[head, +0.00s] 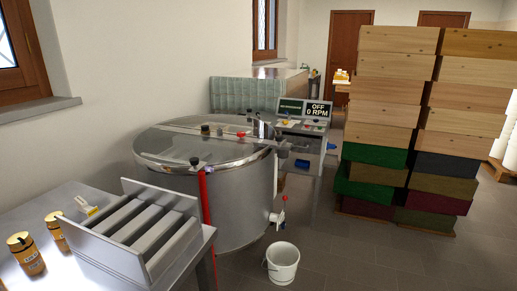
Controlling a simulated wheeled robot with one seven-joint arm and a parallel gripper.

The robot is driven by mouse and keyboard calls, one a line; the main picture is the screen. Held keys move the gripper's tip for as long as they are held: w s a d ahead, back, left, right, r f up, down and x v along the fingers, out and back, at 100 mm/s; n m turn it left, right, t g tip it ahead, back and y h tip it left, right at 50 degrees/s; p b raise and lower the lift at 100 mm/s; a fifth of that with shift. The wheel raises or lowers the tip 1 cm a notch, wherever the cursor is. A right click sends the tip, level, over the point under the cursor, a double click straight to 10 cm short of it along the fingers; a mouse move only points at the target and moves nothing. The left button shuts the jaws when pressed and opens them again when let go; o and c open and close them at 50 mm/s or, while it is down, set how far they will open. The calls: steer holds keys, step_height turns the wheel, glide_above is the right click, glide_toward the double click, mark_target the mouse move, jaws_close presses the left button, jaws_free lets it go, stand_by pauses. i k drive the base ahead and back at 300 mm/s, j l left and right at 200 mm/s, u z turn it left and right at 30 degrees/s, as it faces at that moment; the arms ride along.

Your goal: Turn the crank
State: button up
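A round steel tank (232,205) with a clear lid (180,148) stands in the middle of the head view. A bar crosses the lid and carries a dark knob (205,130) and a small red part (241,134). A grey fitting (283,156) with a short arm sits at the tank's right rim; it may be the crank, but it is too small to tell. A red upright bar (207,205) with a dark top stands at the tank's front. A display (317,110) behind reads "OFF 0 RPM". My gripper is not in view.
A metal table (70,200) with a slotted rack (150,225) and jars (27,254) fills the lower left. A white bucket (282,265) stands below the tank's tap (278,215). Stacked wooden boxes (390,80) block the right. The floor (370,262) at lower right is clear.

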mark_target(281, 140)
steer(key=i, duration=0.95)
steer(key=i+l+u, duration=0.15)
steer(key=i, duration=0.75)
